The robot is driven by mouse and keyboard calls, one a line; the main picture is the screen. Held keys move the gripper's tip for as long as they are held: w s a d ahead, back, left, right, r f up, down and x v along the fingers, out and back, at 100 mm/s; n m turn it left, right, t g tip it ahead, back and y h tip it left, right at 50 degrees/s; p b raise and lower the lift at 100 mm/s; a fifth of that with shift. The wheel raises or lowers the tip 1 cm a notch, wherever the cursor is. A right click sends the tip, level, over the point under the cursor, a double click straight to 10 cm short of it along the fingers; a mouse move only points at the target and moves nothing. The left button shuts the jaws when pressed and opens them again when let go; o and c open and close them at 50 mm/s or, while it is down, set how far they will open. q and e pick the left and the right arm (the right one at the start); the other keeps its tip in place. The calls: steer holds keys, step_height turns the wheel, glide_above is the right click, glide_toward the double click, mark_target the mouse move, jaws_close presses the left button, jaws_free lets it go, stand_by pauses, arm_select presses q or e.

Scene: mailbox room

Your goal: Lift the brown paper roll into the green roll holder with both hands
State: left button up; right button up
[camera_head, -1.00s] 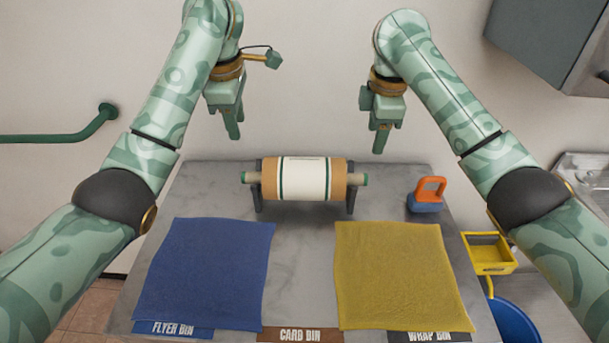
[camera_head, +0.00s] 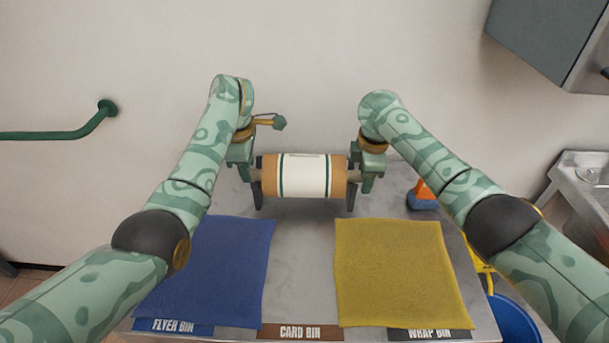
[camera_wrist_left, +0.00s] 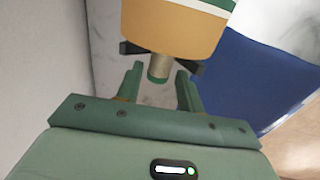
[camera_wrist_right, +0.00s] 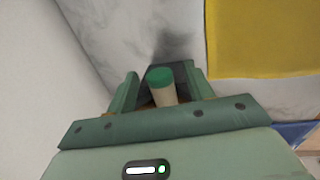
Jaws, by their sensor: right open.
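The brown paper roll (camera_head: 267,176), with a white band and green stripes, lies level across two dark supports (camera_head: 350,196) at the back of the table. My left gripper (camera_head: 244,178) is at the roll's left end. In the left wrist view its open fingers (camera_wrist_left: 160,88) stand either side of the green-capped spindle end (camera_wrist_left: 159,68), with gaps. My right gripper (camera_head: 368,180) is at the right end. In the right wrist view its open fingers (camera_wrist_right: 160,84) flank the other green-capped spindle end (camera_wrist_right: 163,88). I cannot make out a green roll holder.
An orange and blue object (camera_head: 422,198) stands beside my right arm. The wall is close behind the roll.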

arm_select(q)
steer(key=shift+w+f, duration=0.1)
steer(key=shift+f, duration=0.65)
arm_select(e)
steer(key=shift+w+f, duration=0.1)
steer(key=shift+f, duration=0.65)
arm_select(q)
jaws_close()
arm_select(e)
steer(key=c, duration=1)
jaws_close()
